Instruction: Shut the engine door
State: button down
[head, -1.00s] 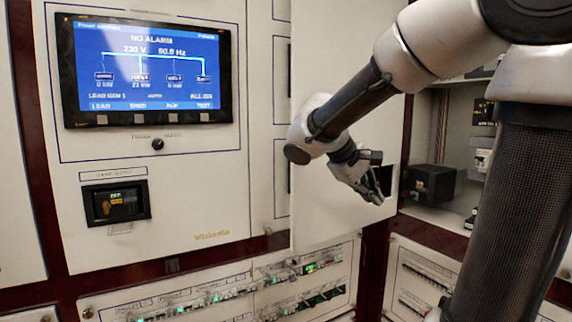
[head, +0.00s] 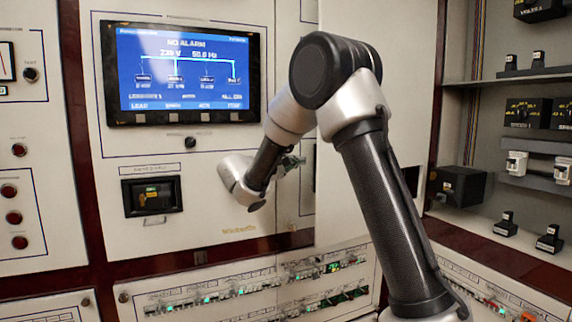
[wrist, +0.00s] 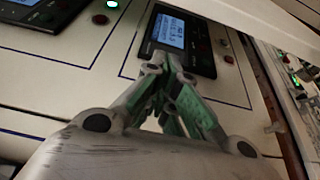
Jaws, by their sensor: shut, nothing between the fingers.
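A white door panel (head: 385,205) stands open in the head view, left of the open compartment (head: 500,100). Its left edge overlaps the cabinet front behind it, and my arm covers part of it. No label on it is readable. My gripper (head: 297,162) is just left of that edge, partly hidden behind my own arm. In the wrist view my gripper (wrist: 172,62) is shut and empty, its green-padded fingers close to a small controller with an LCD (wrist: 183,35). A pale edge (wrist: 230,15) crosses the top right there, perhaps the door.
A large blue display (head: 180,75) reads NO ALARM on the cabinet front. Breaker rows (head: 230,295) run below. The open compartment holds black boxes, one of them (head: 458,186) low at its left. A small knob (wrist: 273,127) sticks out at right in the wrist view.

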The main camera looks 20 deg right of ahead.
jog(key=s+d, duration=0.2)
jog(key=s, duration=0.1)
jog(key=shift+d, duration=0.4)
